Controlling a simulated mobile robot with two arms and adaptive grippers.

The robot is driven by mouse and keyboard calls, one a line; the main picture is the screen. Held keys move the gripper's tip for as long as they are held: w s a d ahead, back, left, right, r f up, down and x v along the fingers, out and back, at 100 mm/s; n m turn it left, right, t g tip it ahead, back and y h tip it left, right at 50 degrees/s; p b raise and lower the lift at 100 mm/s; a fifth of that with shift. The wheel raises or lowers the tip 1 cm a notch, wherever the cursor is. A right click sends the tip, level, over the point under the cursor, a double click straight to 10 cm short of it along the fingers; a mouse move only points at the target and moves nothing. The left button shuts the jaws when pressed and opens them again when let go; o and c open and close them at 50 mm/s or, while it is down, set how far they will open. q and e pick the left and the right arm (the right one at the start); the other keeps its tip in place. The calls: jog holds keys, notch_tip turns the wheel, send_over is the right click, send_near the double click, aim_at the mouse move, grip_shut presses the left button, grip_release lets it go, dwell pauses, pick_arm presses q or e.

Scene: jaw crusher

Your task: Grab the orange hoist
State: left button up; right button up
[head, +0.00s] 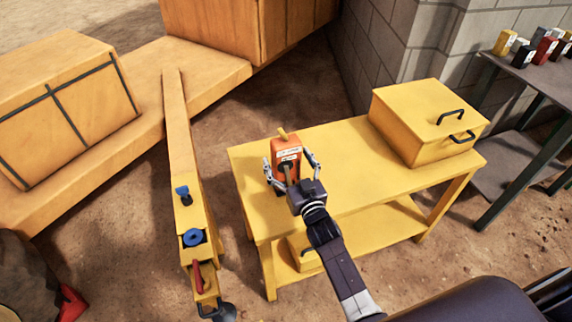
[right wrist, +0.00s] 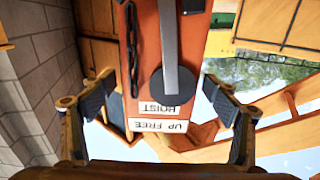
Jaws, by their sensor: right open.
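The orange hoist (head: 286,146) stands upright on the yellow table, near its left end. It has white labels and a yellow part on top. In the right wrist view the hoist (right wrist: 192,60) appears upside down, with labels reading HOIST and UP FREE, a grey bar ending in a dark disc, and a black hook-like part. My right gripper (head: 289,163) is open, with one finger on each side of the hoist. In the right wrist view both finger pads (right wrist: 155,92) flank it, with visible gaps. My left gripper is not in view.
The yellow table (head: 345,150) carries a yellow box (head: 420,125) with black handles at its right end. A yellow control post (head: 190,225) with blue and red controls stands left of the table. A grey block wall (head: 380,50) rises behind; a dark shelf (head: 530,75) holds small boxes.

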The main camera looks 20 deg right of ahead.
jog(key=shift+w, duration=0.6)
jog(key=c, duration=2.2)
jog(key=shift+r, duration=0.2)
